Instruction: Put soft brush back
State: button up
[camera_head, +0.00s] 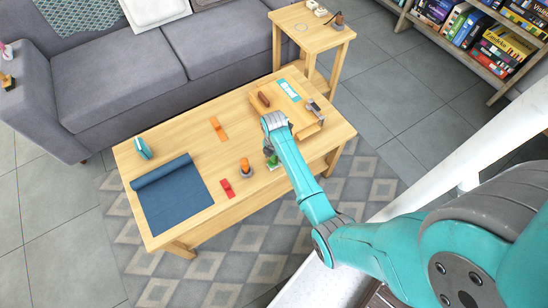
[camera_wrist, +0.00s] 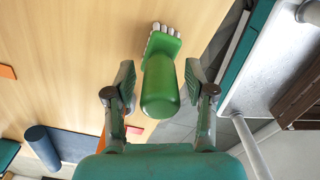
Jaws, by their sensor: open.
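A green brush (camera_wrist: 160,92) with a rounded handle and pale bristles lies near the edge of the wooden table, and I take it for the soft brush. Its handle is between the two fingers of my gripper (camera_wrist: 160,82) in the wrist view, with a gap on each side. My gripper (camera_head: 273,145) is open over it. In the head view only part of the green brush (camera_head: 272,162) shows beside my arm. A light wooden tray or rack (camera_head: 284,112) stands just behind, holding a brown item (camera_head: 264,99) and a grey-and-black tool (camera_head: 314,108).
On the table (camera_head: 190,140) are a part-rolled blue mat (camera_head: 175,198), a teal item (camera_head: 142,149), an orange piece (camera_head: 218,128), a red item (camera_head: 227,188) and an orange-topped item (camera_head: 246,168). A sofa (camera_head: 120,70) stands behind. The table's left middle has free room.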

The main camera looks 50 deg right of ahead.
notch_tip(320, 180, up, 12)
jog(key=shift+f, duration=0.2)
jog(key=s+a+f+m+t+h, duration=0.1)
jog(key=s+a+f+m+t, duration=0.25)
jog(key=s+a+f, duration=0.35)
jog(key=s+a+r+m+t, duration=0.1)
jog(key=s+a+m+t, duration=0.3)
jog(key=s+a+m, duration=0.35)
jog(key=s+a+r+m+t, duration=0.3)
jog(key=s+r, duration=0.6)
jog(key=r, duration=0.4)
jog(key=s+a+r+m+t+y, duration=0.1)
jog(key=s+a+r+m+t, duration=0.3)
jog(key=s+r, duration=0.4)
notch_tip(320, 180, up, 5)
jog(key=shift+s+f+m, duration=0.15)
jog(key=shift+s+m, duration=0.25)
jog(key=shift+m, duration=0.2)
